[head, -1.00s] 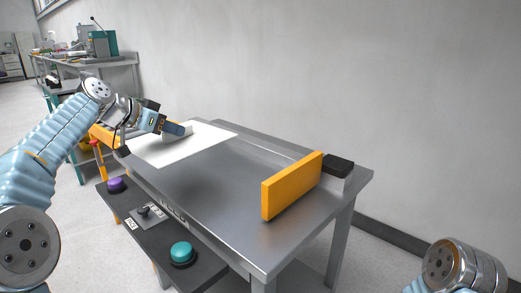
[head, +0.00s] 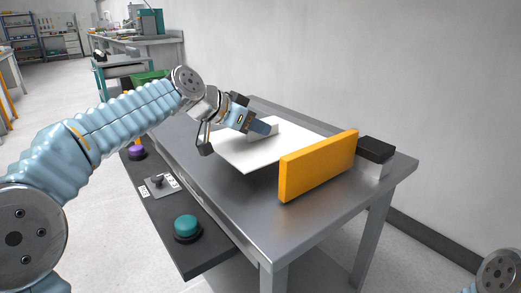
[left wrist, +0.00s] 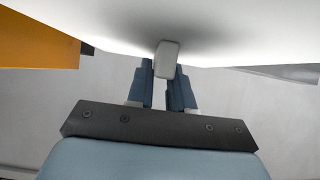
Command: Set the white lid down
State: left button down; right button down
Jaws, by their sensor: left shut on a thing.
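The white lid (head: 262,153) is a flat, thin panel over the metal table, close to the left side of the orange upright plate. A small pale block handle (head: 272,125) stands up from its top. My left gripper (head: 266,127) is shut on this handle. In the left wrist view the lid (left wrist: 235,28) spreads across the top, with the handle (left wrist: 166,58) between the fingertips (left wrist: 162,82). I cannot tell whether the lid touches the table or hangs just above it. My right gripper is out of view; only part of my right arm shows.
The orange plate (head: 318,166) and a dark-topped block (head: 376,152) stand at the table's right end. A shelf in front carries a teal button (head: 187,227), a purple button (head: 137,153) and a small switch. The table's front right surface (head: 255,207) is bare. A wall rises behind.

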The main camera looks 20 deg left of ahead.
aim_at(257, 141)
pick_arm(q)
jog(key=shift+s+d+f, duration=0.1)
jog(key=shift+d+f, duration=0.15)
jog(key=shift+f, duration=0.05)
jog(key=shift+s+d+f+b, duration=0.15)
jog(key=shift+f+b, duration=0.1)
jog(key=shift+f, duration=0.65)
jog(key=shift+w+d+f+b, duration=0.1)
jog(key=shift+f+b, duration=0.15)
jog(key=shift+f, duration=0.6)
jog(key=shift+f, duration=0.1)
jog(key=c, duration=1)
grip_release()
jog(key=shift+s+a+r, duration=0.1)
jog(key=shift+s+r, duration=0.05)
jog(key=shift+r, duration=0.05)
jog(key=v, duration=1.1)
jog(key=shift+s+a+r, duration=0.15)
jog(key=shift+s+r, duration=0.05)
